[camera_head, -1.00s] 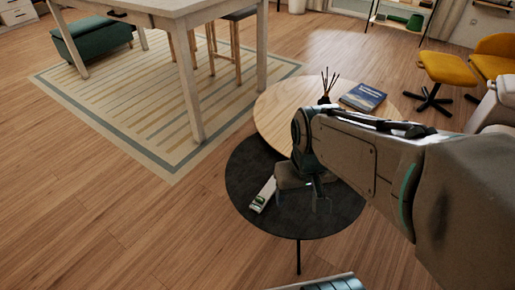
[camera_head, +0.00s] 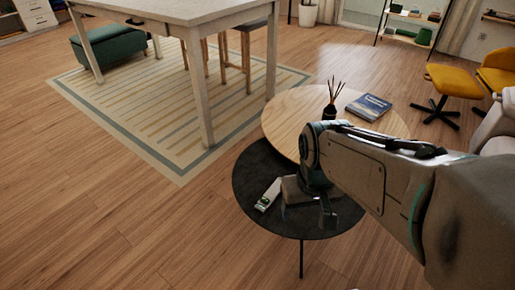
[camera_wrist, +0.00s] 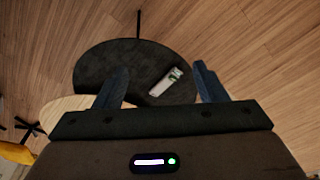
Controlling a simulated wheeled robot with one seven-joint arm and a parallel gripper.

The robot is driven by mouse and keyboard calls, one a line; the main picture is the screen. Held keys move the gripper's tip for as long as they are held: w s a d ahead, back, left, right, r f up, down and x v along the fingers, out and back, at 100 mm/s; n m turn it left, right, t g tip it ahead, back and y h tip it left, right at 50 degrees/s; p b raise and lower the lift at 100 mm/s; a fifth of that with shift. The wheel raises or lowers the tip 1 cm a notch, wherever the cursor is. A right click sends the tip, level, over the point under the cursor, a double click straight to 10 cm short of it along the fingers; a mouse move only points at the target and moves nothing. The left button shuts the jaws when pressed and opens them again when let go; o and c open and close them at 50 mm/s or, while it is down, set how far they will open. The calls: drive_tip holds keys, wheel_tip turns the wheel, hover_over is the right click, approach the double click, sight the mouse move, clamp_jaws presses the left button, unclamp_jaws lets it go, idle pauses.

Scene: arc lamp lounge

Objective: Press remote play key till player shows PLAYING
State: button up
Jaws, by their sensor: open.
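The remote (camera_head: 268,194), pale with a green patch at one end, lies on the dark round table (camera_head: 253,176). In the wrist view the remote (camera_wrist: 160,87) lies slanted between my two fingers in the picture, its green end towards the upper right. My gripper (camera_head: 309,216) is over the dark table, just right of the remote in the head view. The wrist view shows my gripper (camera_wrist: 161,68) open and empty, fingers well apart. Its height above the table is hard to judge. The remote's keys are too small to make out. I see no player display.
A light wooden round table (camera_head: 290,112) adjoins the dark one, with a reed diffuser (camera_head: 330,112) and a blue book (camera_head: 369,106) on it. A tall table (camera_head: 180,10) stands on a striped rug (camera_head: 165,118). Open floor lies left and in front.

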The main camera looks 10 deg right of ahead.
idle(0.4)
clamp_jaws()
idle(1.5)
